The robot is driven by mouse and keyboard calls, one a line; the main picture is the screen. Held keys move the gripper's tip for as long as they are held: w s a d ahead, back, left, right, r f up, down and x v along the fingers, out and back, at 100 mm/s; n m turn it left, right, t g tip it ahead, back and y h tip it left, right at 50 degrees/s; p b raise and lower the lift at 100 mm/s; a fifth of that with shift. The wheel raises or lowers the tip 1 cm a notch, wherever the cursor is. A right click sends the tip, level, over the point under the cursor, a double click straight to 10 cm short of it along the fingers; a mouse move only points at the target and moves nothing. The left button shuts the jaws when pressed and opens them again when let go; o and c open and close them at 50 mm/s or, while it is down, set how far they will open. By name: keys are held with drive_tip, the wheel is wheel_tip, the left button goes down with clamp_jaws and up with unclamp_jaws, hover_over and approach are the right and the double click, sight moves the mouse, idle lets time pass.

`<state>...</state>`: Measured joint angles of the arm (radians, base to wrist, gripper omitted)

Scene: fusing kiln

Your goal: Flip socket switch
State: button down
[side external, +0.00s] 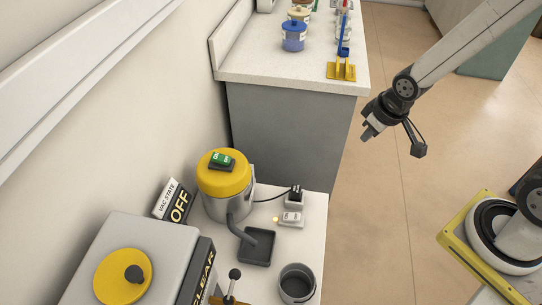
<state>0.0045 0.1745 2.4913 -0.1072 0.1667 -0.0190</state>
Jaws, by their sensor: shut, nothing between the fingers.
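A small white socket switch (291,218) sits on the white bench top, with a small warm light at its left side. I cannot tell which way its rocker is tipped. A black plug (295,197) stands just behind it, with a black cable running left to the yellow-topped vacuum canister (224,180). A green switch (221,158) is on the canister's lid. My gripper (368,133) is shut and empty. It is in the air to the upper right of the socket, well apart from it, in front of the grey cabinet's right edge.
A dark square tray (257,246) and a grey cup (297,283) stand near the socket. A sign (174,202) reads "VAC STATE OFF". A grey box with a yellow disc (122,275) is at lower left. A back counter (290,72) holds jars.

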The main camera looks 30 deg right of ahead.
drive_tip(key=shift+m+g, duration=0.5)
drive_tip(key=shift+m, duration=0.2)
drive_tip(key=s+r, duration=0.1)
drive_tip(key=s, duration=0.1)
drive_tip(key=s+r, duration=0.1)
drive_tip(key=shift+s+a+r, duration=0.25)
drive_tip(key=shift+s+r, duration=0.05)
drive_tip(key=shift+s, duration=0.1)
drive_tip(key=c, duration=0.5)
unclamp_jaws()
drive_tip(key=shift+w, duration=0.1)
drive_tip(key=shift+c, duration=0.2)
drive_tip(key=shift+o, duration=1.3)
drive_tip(key=shift+w+f, duration=0.2)
drive_tip(key=shift+w, duration=0.05)
drive_tip(key=n+y, duration=0.3)
drive_tip(key=n, duration=0.6)
hover_over(291, 216)
drive_tip(key=s+d, duration=0.2)
wheel_tip(291, 216, down, 31)
drive_tip(key=shift+d+t, duration=0.15)
drive_tip(key=shift+t, duration=0.15)
drive_tip(key=shift+s+f, duration=0.1)
drive_tip(key=shift+x, duration=3.8)
